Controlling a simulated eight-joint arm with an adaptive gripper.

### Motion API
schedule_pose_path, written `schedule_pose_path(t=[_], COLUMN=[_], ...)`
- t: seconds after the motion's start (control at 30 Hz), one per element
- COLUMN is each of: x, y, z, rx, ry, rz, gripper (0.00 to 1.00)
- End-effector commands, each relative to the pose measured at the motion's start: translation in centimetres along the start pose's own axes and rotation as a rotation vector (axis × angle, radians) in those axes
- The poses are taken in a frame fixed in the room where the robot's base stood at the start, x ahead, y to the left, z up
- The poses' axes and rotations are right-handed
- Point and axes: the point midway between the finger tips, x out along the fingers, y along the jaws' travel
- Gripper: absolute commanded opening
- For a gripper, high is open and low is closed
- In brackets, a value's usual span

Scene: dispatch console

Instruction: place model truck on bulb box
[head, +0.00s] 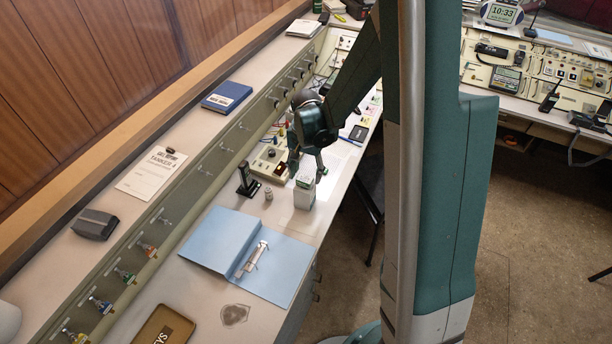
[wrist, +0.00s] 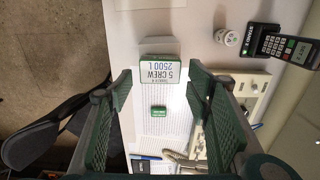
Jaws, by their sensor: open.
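The bulb box seems to be the white upright box (head: 304,195) with green near its top, on the desk below my gripper. In the wrist view a lettered white face with green edges (wrist: 160,72) shows between the fingertips, and a small green patch (wrist: 158,112) lies lower in the picture. I cannot tell whether the lettered face belongs to the box or to something on it. I cannot make out the model truck clearly. My gripper (head: 307,168) is open around the top of the box; its fingers (wrist: 160,78) stand apart on both sides, with no clear contact.
A small white bottle (head: 268,194) and a black card terminal (head: 247,180) stand left of the box. A beige control panel (head: 271,163) lies behind. A blue open binder (head: 247,254) lies in front. A dark chair (wrist: 55,125) is beside the desk.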

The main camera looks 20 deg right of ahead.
Motion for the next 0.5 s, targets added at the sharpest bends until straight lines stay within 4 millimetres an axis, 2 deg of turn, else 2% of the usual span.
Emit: schedule_pose_path(t=[0.5], x=[-6.4], y=[0.0], z=[0.0], rx=[0.0], ry=[0.0], rz=[0.0], gripper=[0.49])
